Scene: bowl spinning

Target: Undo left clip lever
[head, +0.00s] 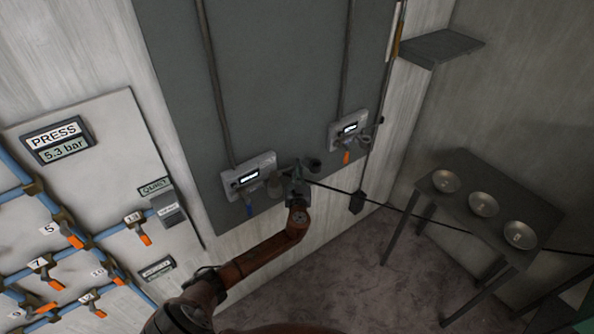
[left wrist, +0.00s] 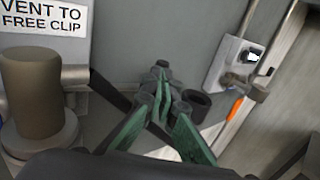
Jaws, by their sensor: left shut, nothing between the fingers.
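The left clip unit (head: 248,177), a pale box with a small lit display and a blue lever (head: 249,209), is mounted low on the grey wall panel. My left gripper (head: 297,172) is just right of it, in front of the panel's lower edge. In the left wrist view its green fingers (left wrist: 160,80) are together and empty. A brown cylindrical knob (left wrist: 32,92) stands left of the fingers, under a "VENT TO FREE CLIP" sign (left wrist: 42,28). A dark bar (left wrist: 108,94) runs behind the fingers; I cannot tell whether they touch it.
A similar unit (head: 347,130) with an orange lever (head: 346,158) is to the right. A valve board (head: 100,130) with several orange handles is at left. A table (head: 462,215) with three bowls and a wall shelf (head: 440,47) are at right. Floor between is clear.

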